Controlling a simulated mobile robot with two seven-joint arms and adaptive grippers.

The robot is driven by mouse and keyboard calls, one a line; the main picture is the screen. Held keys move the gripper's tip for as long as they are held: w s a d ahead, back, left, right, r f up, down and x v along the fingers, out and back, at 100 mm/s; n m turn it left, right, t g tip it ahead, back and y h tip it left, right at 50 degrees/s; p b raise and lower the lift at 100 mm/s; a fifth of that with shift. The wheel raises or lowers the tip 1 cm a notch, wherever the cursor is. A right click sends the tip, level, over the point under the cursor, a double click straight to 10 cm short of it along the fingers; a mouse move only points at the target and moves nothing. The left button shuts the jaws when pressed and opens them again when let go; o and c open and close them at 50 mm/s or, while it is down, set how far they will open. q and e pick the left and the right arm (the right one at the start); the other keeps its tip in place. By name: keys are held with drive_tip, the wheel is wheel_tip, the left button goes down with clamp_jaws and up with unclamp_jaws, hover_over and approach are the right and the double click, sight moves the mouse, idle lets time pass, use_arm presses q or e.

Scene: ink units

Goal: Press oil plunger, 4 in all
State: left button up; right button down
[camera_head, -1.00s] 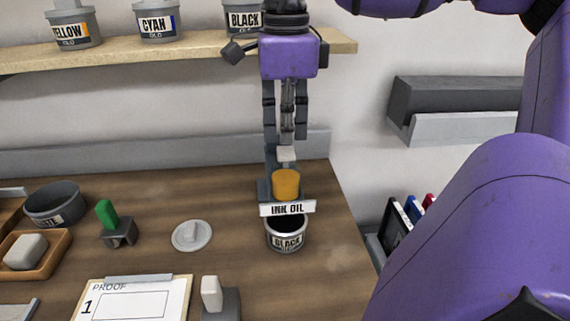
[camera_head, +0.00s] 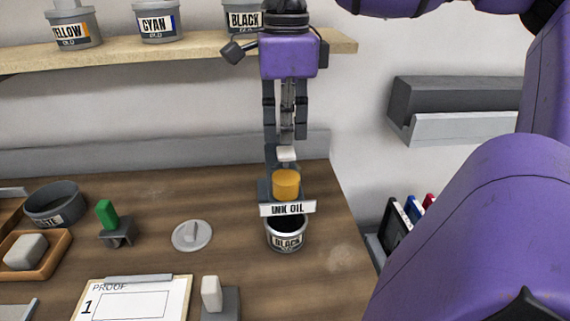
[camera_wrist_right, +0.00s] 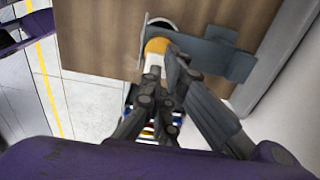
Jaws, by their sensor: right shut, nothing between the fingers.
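The ink oil dispenser has an amber reservoir (camera_head: 286,184), a white plunger cap (camera_head: 286,154) on top and an "INK OIL" sign (camera_head: 288,208) in front. An open can labelled "BLACK" (camera_head: 286,240) stands below the sign. My right gripper (camera_head: 286,140) is shut and empty, pointing down with its fingertips at the plunger cap; I cannot tell whether they touch it. In the right wrist view the right gripper's fingers (camera_wrist_right: 165,100) reach toward the amber reservoir (camera_wrist_right: 157,46). My left gripper is not in view.
A round lid (camera_head: 192,236) lies left of the can. A green-handled tool (camera_head: 107,214), a grey bowl (camera_head: 55,203) and a proof clipboard (camera_head: 133,299) are further left and in front. A shelf (camera_head: 190,52) with ink cans runs behind. Pens (camera_head: 410,212) stand at the table's right edge.

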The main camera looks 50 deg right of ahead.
sight(286, 151)
drive_tip(key=shift+f, duration=0.1)
drive_tip(key=shift+f, duration=1.55)
drive_tip(key=shift+r, duration=1.6)
drive_tip(key=shift+f, duration=0.1)
drive_tip(key=shift+f, duration=1.5)
drive_tip(key=shift+r, duration=1.65)
